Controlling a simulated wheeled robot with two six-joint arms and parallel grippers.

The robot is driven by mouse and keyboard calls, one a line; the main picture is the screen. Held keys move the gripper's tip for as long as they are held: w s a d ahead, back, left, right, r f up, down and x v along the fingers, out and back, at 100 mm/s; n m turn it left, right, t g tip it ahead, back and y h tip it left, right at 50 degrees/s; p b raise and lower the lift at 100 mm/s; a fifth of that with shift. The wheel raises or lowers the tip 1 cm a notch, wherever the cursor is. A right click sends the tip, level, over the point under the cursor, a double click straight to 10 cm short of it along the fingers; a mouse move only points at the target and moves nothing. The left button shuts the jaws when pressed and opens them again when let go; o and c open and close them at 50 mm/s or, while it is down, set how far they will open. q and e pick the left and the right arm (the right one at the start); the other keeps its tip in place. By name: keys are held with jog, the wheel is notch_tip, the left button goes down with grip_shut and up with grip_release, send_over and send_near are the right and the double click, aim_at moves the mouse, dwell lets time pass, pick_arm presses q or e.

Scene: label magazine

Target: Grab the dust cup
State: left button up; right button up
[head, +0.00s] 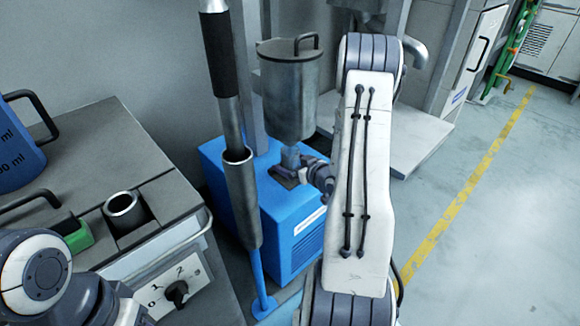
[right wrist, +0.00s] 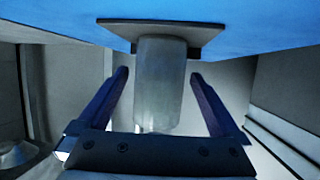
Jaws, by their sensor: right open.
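The dust cup (head: 290,157) is a small, pale, translucent cylinder on a flat plate (head: 285,178) on top of the blue box, just under a metal hopper. In the right wrist view the cup (right wrist: 160,85) is large, with the plate (right wrist: 160,34) and the blue surface above it in the picture. My right gripper (right wrist: 159,75) is open, with one finger on each side of the cup and a visible gap at both sides. In the head view my right gripper (head: 308,174) is beside the cup, partly hidden by my arm. My left gripper is out of view.
The metal hopper (head: 291,95) hangs close above the cup. A steel pole with a black grip (head: 219,50) stands left of the blue box (head: 300,230). A grey bench with a metal holder (head: 125,212) is at left. Open floor (head: 500,230) lies at right.

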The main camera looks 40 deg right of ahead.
jog(key=shift+w+f, duration=0.2)
jog(key=shift+w, duration=0.25)
jog(key=c, duration=1.4)
jog(key=shift+r, duration=0.15)
